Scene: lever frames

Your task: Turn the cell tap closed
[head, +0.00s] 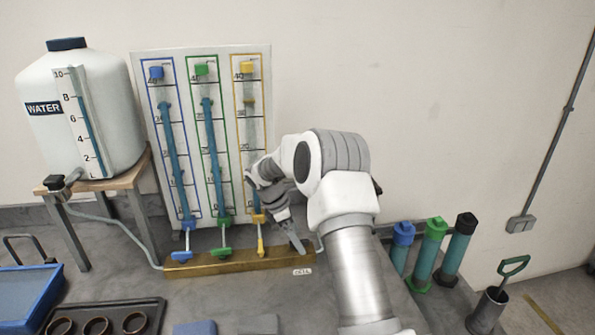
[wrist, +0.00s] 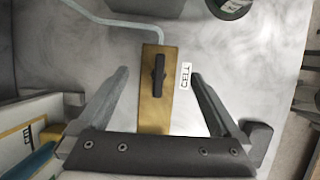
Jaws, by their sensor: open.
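The cell tap is a black lever handle (wrist: 159,76) on the end of a brass block (wrist: 153,120), beside a white CELL label (wrist: 186,76). Its handle lies along the block's length. In the head view the brass block (head: 205,265) runs along the foot of the gauge board, and the label (head: 302,271) shows at its right end; I cannot make out the tap there, behind my gripper. My gripper (wrist: 158,73) is open and empty, with one finger on each side of the tap in the wrist view, apart from it. In the head view my gripper (head: 285,228) points down over the block's right end.
A gauge board (head: 138,120) with blue, green and yellow tubes stands behind the block. Blue, green (head: 221,253) and yellow taps (head: 261,246) sit left of my gripper. A water tank (head: 100,120) is at left; capped cylinders (head: 428,255) stand at right. A pipe (wrist: 125,24) leaves the block's end.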

